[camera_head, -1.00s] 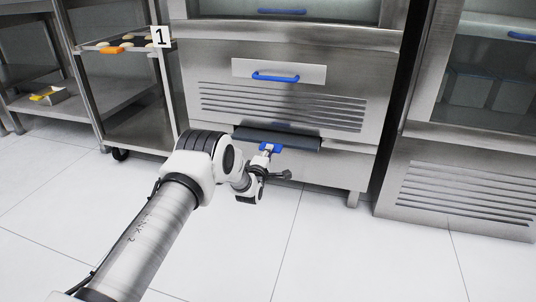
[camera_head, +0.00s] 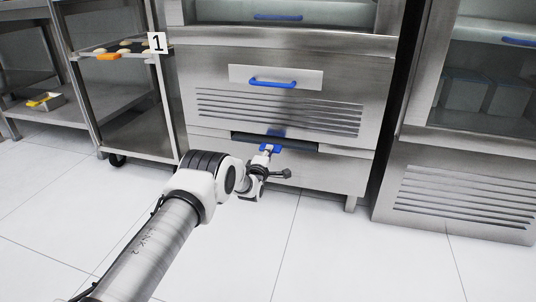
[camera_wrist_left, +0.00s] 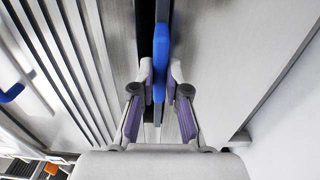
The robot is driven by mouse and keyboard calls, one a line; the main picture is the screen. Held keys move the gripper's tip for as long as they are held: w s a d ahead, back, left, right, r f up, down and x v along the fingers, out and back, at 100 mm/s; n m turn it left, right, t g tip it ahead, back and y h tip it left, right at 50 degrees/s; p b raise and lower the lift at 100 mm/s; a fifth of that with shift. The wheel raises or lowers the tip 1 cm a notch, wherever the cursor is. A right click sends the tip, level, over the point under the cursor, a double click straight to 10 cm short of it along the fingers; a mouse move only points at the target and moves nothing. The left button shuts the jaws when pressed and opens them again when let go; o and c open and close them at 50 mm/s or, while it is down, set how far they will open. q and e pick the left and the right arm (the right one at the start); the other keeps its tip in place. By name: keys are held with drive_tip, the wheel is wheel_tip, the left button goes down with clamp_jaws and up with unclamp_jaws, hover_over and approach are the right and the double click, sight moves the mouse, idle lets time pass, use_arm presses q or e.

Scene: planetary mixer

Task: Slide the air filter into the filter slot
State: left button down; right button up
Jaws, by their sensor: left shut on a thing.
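The air filter (camera_head: 302,147) shows as a dark strip in the slot low on the steel cabinet, nearly flush with the front. Its blue handle (camera_head: 270,149) sticks out towards me; it also shows in the left wrist view (camera_wrist_left: 160,55). My left gripper (camera_wrist_left: 160,82) is shut on the blue handle, with one finger on each side. In the head view the left gripper (camera_head: 264,154) is small and partly hidden by its own wrist. The filter slot (camera_head: 240,137) surrounds the dark strip. How deep the filter sits inside is hidden. My right gripper is not in view.
A drawer with a blue handle (camera_head: 272,84) and a vent grille (camera_head: 280,112) are above the slot. A wheeled tray rack (camera_head: 135,150) stands at the left, another steel cabinet (camera_head: 460,190) at the right. The tiled floor in front is clear.

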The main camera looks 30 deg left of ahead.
use_arm(q)
drive_tip(key=shift+x, duration=0.85)
drive_tip(key=c, duration=1.1)
unclamp_jaws()
drive_tip(key=shift+s, duration=0.1)
drive_tip(key=v, duration=1.2)
drive_tip(key=shift+d+r, duration=0.1)
